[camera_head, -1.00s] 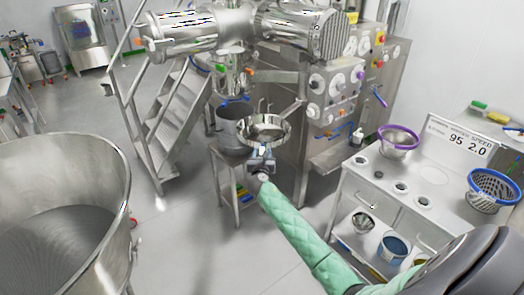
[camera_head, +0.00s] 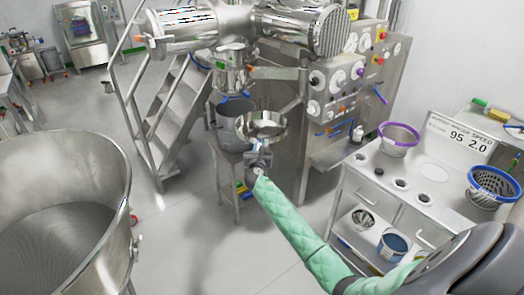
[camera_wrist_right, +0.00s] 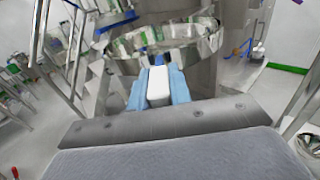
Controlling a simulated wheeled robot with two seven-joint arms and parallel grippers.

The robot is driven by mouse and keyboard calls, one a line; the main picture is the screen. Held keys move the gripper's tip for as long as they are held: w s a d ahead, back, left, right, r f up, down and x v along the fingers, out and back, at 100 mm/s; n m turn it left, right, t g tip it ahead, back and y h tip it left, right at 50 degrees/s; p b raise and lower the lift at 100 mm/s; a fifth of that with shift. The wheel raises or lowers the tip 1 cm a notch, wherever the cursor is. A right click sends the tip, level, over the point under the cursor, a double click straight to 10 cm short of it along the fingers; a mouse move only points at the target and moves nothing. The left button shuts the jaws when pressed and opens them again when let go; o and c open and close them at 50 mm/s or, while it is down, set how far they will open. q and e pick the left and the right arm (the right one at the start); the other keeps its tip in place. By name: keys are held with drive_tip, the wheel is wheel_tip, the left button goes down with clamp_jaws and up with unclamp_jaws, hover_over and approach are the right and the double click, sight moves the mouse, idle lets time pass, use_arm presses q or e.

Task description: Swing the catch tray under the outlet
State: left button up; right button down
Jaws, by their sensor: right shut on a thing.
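The catch tray (camera_head: 262,125) is a shiny, round, shallow metal pan on a bracket arm from the machine. In the head view it is to the right of and lower than the outlet (camera_head: 231,80), the steel cylinder under the horizontal drum, and not squarely below it. My right gripper (camera_head: 258,152) is at the tray's near side, shut on its handle. The right wrist view shows the blue fingers (camera_wrist_right: 158,84) around a white handle (camera_wrist_right: 158,88), with the tray's reflective rim (camera_wrist_right: 165,42) just beyond. My left gripper is not in view.
A steel bucket (camera_head: 236,120) on a small stand is behind and left of the tray. The control cabinet (camera_head: 335,85) stands to the right, stairs (camera_head: 172,115) to the left. A large round vessel (camera_head: 125,200) fills the lower left. A white cart (camera_head: 365,185) is at right.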

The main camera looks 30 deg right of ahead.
sight(240, 134)
drive_tip(key=shift+m+g+h, duration=0.5)
drive_tip(key=shift+h, duration=0.1)
drive_tip(key=w, duration=0.1)
drive_tip(key=w+a+b, duration=0.1)
drive_tip(key=w, duration=0.1)
drive_tip(key=w+a+b, duration=0.1)
drive_tip(key=shift+w+a+f, duration=0.15)
drive_tip(key=shift+w+f, duration=0.1)
drive_tip(key=shift+w, duration=0.1)
drive_tip(key=shift+m+g+h, duration=0.7)
drive_tip(key=shift+g+h, duration=0.1)
drive_tip(key=w+b, duration=0.1)
drive_tip(key=w, duration=0.1)
drive_tip(key=w+a+b, duration=0.2)
drive_tip(key=w, duration=0.1)
drive_tip(key=shift+w+a+b, duration=0.2)
drive_tip(key=shift+w+b, duration=0.15)
drive_tip(key=shift+w+a+r, duration=0.1)
drive_tip(key=shift+w+r, duration=0.1)
drive_tip(key=shift+w, duration=0.2)
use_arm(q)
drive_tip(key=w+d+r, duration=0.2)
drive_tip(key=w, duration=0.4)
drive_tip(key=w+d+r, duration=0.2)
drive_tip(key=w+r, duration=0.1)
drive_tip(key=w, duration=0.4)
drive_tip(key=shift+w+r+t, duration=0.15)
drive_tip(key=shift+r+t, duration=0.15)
